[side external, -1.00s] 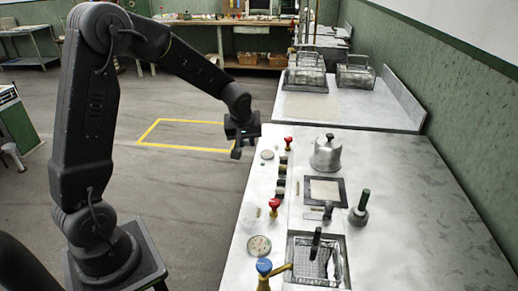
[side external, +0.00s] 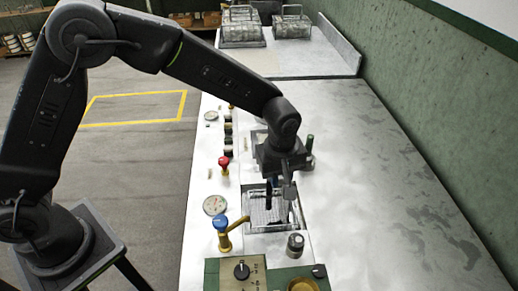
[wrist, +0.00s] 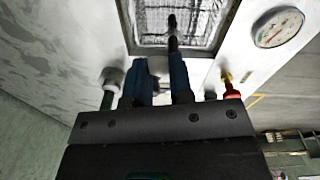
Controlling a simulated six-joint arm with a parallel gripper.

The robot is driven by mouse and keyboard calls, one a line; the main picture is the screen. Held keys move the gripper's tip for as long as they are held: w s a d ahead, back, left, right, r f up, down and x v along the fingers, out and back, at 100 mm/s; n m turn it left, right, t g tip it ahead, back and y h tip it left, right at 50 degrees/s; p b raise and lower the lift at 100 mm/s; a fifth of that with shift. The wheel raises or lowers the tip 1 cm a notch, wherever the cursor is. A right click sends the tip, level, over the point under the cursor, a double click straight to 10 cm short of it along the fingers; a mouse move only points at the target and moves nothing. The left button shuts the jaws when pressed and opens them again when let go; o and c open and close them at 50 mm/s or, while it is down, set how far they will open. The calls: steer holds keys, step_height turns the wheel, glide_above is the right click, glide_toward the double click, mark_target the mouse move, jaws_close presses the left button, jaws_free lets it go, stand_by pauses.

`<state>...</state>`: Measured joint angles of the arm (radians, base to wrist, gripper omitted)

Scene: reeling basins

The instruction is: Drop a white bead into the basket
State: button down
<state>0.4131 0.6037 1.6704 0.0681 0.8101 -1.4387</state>
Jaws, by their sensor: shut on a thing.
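My gripper (side external: 281,187) is over the back part of the sunken metal basin that holds the wire-mesh basket (side external: 262,217). In the wrist view my gripper (wrist: 160,62) points toward the basket (wrist: 193,22), whose dark handle stands up in front of the fingertips. The two blue-dark fingers are closed on a small whitish thing, likely the white bead (wrist: 158,68), of which only part shows between them. In the side view the bead is too small or hidden to make out. The gripper's height above the basket is hard to judge.
A blue-topped brass tap (side external: 222,228) and a round gauge (side external: 214,205) stand left of the basin. A red-topped valve (side external: 224,163) is farther back. A control box (side external: 238,272) and a small metal knob (side external: 295,245) are in front. The counter's right side is clear.

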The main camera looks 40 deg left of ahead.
step_height(320, 180, down, 7)
steer(key=d, duration=0.1)
steer(key=shift+s+r, duration=0.2)
steer(key=shift+s, duration=0.05)
stand_by(0.3)
steer(key=shift+d, duration=0.1)
stand_by(0.3)
steer(key=c, duration=0.5)
jaws_free()
steer(key=shift+r, duration=0.15)
stand_by(0.5)
step_height(320, 180, up, 8)
steer(key=shift+f, duration=0.1)
stand_by(0.8)
